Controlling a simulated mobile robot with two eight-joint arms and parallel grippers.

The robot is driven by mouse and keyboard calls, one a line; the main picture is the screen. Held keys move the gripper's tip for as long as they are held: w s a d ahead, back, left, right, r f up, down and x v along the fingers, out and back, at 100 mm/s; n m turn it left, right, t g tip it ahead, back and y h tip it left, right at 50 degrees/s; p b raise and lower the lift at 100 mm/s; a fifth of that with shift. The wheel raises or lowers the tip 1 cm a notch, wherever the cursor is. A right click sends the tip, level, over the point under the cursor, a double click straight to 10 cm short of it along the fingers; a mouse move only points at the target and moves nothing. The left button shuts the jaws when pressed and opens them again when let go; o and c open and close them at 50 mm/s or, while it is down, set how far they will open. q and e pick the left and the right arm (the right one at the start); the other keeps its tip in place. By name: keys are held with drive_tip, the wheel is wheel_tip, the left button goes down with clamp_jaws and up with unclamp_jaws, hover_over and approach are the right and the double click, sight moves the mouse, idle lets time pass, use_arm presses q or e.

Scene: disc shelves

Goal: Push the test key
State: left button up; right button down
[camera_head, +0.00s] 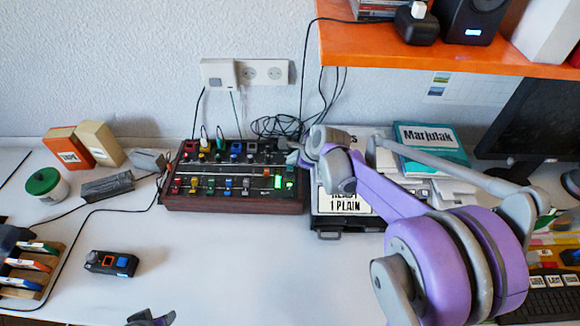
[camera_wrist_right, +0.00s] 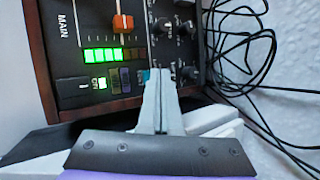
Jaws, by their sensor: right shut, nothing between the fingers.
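The control panel (camera_head: 235,200) is a dark mixer box with wooden sides, coloured knobs and sliders, on the desk against the wall. My right gripper (camera_head: 292,157) is shut and empty at the panel's right end. In the right wrist view its fingertips (camera_wrist_right: 158,74) are over the panel, beside a small teal key (camera_wrist_right: 144,75) that they partly cover. I cannot read a test label, nor tell whether the tips touch the key. A lit green meter (camera_wrist_right: 104,55) and an orange slider (camera_wrist_right: 123,22) are close by. My left gripper (camera_head: 150,318) shows only partly at the bottom edge.
Black cables (camera_wrist_right: 245,60) lie beside the panel. A black case (camera_head: 345,222) stands right of it, partly behind my right arm. A small black device (camera_head: 111,263) lies in front. An orange shelf (camera_head: 430,55) overhangs at upper right. The front middle of the desk is clear.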

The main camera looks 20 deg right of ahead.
use_arm(q)
drive_tip(key=shift+f, duration=0.1)
use_arm(e)
drive_tip(key=shift+f, duration=0.15)
drive_tip(key=shift+f+b, duration=0.3)
drive_tip(key=shift+b, duration=0.05)
use_arm(q)
drive_tip(key=shift+s+f, duration=0.1)
drive_tip(key=shift+f, duration=0.15)
drive_tip(key=shift+s+a+f+b, duration=0.1)
drive_tip(key=shift+s+f+b, duration=0.2)
drive_tip(key=shift+f+b, duration=0.25)
use_arm(e)
drive_tip(key=shift+s+a+f, duration=0.25)
drive_tip(key=shift+s+f, duration=0.1)
drive_tip(key=shift+f, duration=0.3)
idle(0.4)
use_arm(q)
drive_tip(key=shift+r, duration=0.1)
use_arm(e)
drive_tip(key=shift+r, duration=0.15)
use_arm(q)
drive_tip(key=shift+w+r+p, duration=0.2)
drive_tip(key=shift+r+p, duration=0.05)
drive_tip(key=shift+p, duration=0.1)
use_arm(e)
drive_tip(key=shift+w+r, duration=0.15)
drive_tip(key=shift+r, duration=0.1)
